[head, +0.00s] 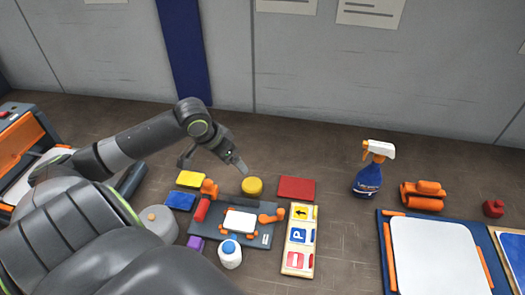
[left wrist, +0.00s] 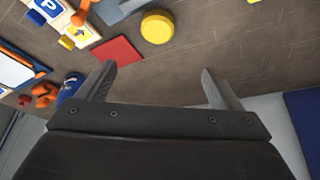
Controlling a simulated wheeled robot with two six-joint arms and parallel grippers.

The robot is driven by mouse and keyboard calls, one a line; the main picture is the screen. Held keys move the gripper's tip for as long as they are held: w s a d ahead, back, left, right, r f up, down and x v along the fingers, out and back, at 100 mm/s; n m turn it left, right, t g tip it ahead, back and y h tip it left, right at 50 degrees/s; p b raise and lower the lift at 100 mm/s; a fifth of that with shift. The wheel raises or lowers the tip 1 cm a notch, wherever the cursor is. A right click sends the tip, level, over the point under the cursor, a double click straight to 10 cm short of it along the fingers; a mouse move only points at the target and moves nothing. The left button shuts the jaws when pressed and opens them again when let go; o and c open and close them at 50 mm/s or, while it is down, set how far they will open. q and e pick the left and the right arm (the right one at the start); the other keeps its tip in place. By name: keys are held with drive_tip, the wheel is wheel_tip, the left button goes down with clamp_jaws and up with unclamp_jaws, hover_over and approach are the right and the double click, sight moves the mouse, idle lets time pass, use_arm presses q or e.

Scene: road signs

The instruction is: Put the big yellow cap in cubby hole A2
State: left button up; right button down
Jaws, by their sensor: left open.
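The big yellow cap (head: 252,186), a round yellow disc, lies at the back edge of the grey board; it also shows in the left wrist view (left wrist: 157,27), beyond the fingers. My left gripper (head: 213,166) is open and empty, behind and to the left of the cap in the head view. Its two fingers are spread apart in the left wrist view (left wrist: 157,72), and the cap lies clear of both. No cubby holes are in view, so A2 cannot be seen. My right gripper is not in view.
A red block (head: 296,189) lies right of the cap. The grey board (head: 262,240) carries orange clamps and a white plate. A sign strip (head: 299,262), white bottle (head: 230,254) and blue spray bottle (head: 372,170) stand near. The wall (head: 330,80) rises behind.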

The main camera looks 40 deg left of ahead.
use_arm(q)
drive_tip(key=m, duration=0.1)
drive_tip(key=p, duration=0.1)
hover_over(251, 184)
drive_tip(key=s, duration=0.2)
wheel_tip(251, 184, down, 11)
drive_tip(key=shift+a+f, duration=0.1)
drive_tip(key=shift+w+f+p, duration=0.1)
drive_tip(key=shift+f+p, duration=0.35)
drive_tip(key=shift+p, duration=0.05)
drive_tip(key=shift+p+x, duration=0.5)
drive_tip(key=shift+x, duration=1.6)
drive_tip(key=shift+c, duration=0.2)
drive_tip(key=c, duration=1.1)
